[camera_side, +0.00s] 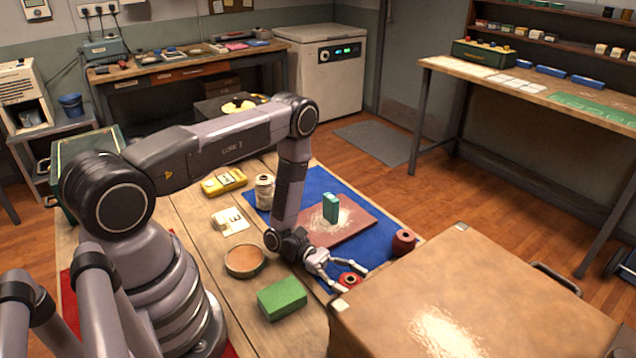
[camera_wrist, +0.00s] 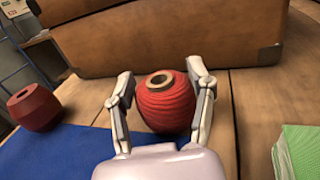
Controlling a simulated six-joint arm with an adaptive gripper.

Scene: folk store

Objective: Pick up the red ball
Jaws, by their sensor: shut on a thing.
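The red ball (camera_wrist: 168,106) looks like a wound ball of red thread with a tan-rimmed hole on top. It sits between the two fingers of my gripper (camera_wrist: 160,84), one on each side, and the gripper is shut on it. In the side view the red ball (camera_side: 350,281) shows at my gripper (camera_side: 351,277) low over the table, by the blue mat's near edge. I cannot tell whether it still touches the table.
A large tan case (camera_side: 480,290) is close beside the gripper. A green block (camera_side: 282,298), a round brown dish (camera_side: 245,261) and a teal block (camera_side: 330,208) on a reddish board stand nearby.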

